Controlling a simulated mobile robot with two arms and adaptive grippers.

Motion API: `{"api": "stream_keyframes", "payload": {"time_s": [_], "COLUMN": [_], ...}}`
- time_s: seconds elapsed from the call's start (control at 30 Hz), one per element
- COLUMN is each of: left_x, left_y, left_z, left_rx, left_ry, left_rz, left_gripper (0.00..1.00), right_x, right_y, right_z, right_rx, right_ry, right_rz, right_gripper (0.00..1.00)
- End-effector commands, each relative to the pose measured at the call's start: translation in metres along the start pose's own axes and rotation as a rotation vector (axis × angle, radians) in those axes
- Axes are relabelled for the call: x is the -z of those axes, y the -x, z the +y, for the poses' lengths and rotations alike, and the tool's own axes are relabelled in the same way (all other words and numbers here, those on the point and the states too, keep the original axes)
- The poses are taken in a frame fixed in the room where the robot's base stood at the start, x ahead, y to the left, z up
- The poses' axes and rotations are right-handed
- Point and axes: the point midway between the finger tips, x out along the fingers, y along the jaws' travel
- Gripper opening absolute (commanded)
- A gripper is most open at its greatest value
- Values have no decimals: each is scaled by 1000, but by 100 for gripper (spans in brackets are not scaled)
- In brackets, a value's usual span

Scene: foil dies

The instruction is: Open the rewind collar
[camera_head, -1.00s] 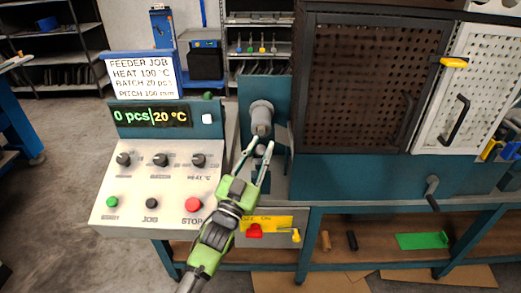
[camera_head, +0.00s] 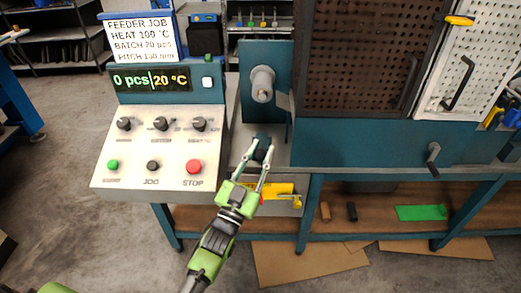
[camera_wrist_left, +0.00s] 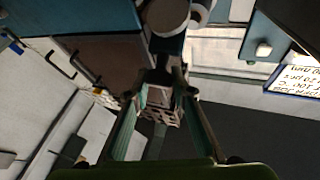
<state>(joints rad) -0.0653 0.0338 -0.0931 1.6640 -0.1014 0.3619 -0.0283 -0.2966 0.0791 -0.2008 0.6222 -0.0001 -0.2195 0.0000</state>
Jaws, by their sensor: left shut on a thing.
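The rewind spindle (camera_head: 262,84), a pale grey cylinder, sticks out from a teal upright plate (camera_head: 280,60) left of the dark mesh door. It shows close up at the top of the left wrist view (camera_wrist_left: 168,17). My left gripper (camera_head: 259,154) is below and in front of it, its fingers around a small dark piece (camera_head: 261,149) over the bench edge. In the left wrist view the fingertips close on this dark piece (camera_wrist_left: 157,77). I cannot tell whether it belongs to the collar, and the fingers partly hide it. My right gripper is not in view.
A control panel (camera_head: 160,147) with knobs and a red stop button (camera_head: 194,167) stands close to the left of my arm. A crank (camera_head: 433,160) sits at the right. Open floor (camera_head: 90,230) lies at front left.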

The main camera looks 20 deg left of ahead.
Motion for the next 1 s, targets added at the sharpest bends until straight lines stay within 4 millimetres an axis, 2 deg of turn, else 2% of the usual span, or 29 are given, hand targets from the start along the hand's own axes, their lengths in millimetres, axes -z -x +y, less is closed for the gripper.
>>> {"api": "stream_keyframes", "payload": {"time_s": [0.27,0.3,0.37,0.77,0.87,1.0], "left_x": [-3,-3,-3,-2,-3,-3], "left_y": [1,1,1,5,17,45], "left_z": [2,2,2,1,1,1], "left_rx": [-2,-2,-2,-1,-1,-2], "left_ry": [3,3,3,1,0,1], "left_rz": [-9,-9,-8,-5,-7,-9], "left_gripper": [0,27,39,39,39,39], "right_x": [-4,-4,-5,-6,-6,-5], "right_y": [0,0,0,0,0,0], "right_z": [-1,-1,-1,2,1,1], "right_rx": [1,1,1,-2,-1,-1], "right_ry": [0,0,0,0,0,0], "right_rz": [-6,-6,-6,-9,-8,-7], "right_gripper": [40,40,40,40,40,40]}}
